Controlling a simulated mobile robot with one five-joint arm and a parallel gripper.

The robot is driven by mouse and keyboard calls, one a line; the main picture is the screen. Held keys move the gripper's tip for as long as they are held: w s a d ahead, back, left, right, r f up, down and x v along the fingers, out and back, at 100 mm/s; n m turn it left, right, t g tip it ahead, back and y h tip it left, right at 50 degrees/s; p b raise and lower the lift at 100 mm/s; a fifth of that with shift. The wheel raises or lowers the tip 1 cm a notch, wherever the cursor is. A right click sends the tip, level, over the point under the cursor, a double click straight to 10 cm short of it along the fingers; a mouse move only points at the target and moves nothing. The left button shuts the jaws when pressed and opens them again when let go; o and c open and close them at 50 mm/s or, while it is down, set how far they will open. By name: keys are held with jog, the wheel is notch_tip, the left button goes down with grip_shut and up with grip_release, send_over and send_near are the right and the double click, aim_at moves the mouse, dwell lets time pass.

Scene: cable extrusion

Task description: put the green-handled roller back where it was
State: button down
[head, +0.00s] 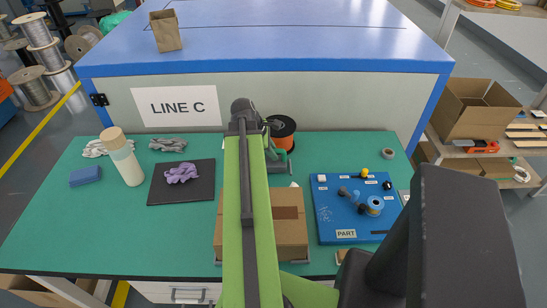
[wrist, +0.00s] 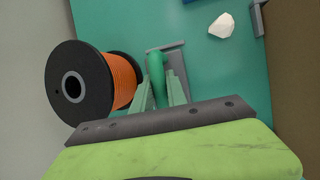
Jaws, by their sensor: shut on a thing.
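The roller's green handle (wrist: 156,68) is between the two pale green fingers of my gripper (wrist: 161,88) in the wrist view, and the gripper is shut on it. A thin grey bent part (wrist: 176,62) lies around the handle's far end; it also shows beside my arm in the head view (head: 281,167). I cannot tell how much of it belongs to the roller, or whether the roller touches the green bench. My arm hides most of the gripper and roller in the head view.
A black spool with orange cable (head: 282,127) stands close by, left of the gripper in the wrist view (wrist: 118,80). A cardboard box (head: 291,228) lies partly under my arm. A blue part board (head: 331,222) is to the right, and a white lump (wrist: 222,26) lies nearby.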

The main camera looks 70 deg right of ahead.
jog(key=shift+f, duration=0.1)
jog(key=shift+a+f+b, duration=0.1)
jog(key=shift+f+b, duration=0.35)
jog(key=shift+f, duration=0.25)
jog(key=c, duration=1.3)
grip_release()
jog(key=shift+r, duration=0.1)
jog(key=shift+r, duration=0.1)
jog(key=shift+r+p, duration=0.25)
jog(key=shift+p, duration=0.2)
jog(key=p+v, duration=1.1)
jog(key=v, duration=0.1)
jog(key=shift+r, duration=0.25)
